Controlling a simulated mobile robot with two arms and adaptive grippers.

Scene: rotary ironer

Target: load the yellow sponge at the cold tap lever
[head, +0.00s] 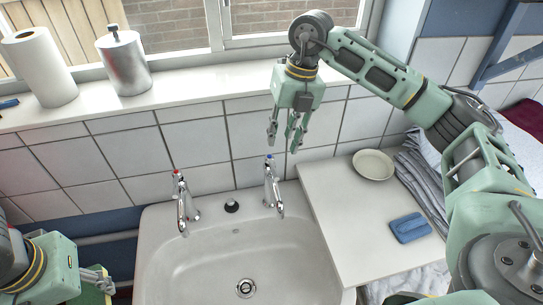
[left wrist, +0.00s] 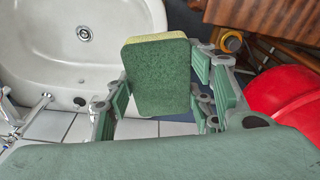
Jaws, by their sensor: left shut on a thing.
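The yellow sponge (left wrist: 158,76) shows its dark green scouring face and a yellow edge in the left wrist view. My left gripper (left wrist: 160,98) is shut on it, with fingers on both sides. In the head view my left gripper (head: 102,279) is at the lower left, left of the sink. The cold tap (head: 272,187), with a blue mark on top, stands at the sink's back right. My right gripper (head: 287,140) is open and empty, above and slightly right of the cold tap, in front of the tiles; its exact depth is unclear.
The sink (head: 208,262) has a red-marked tap (head: 183,204) and a black plug (head: 232,206). The right worktop (head: 340,225) holds a blue pad (head: 410,228), a pale dish (head: 373,164) and folded towels (head: 422,178). A red tub (left wrist: 285,105) shows in the left wrist view.

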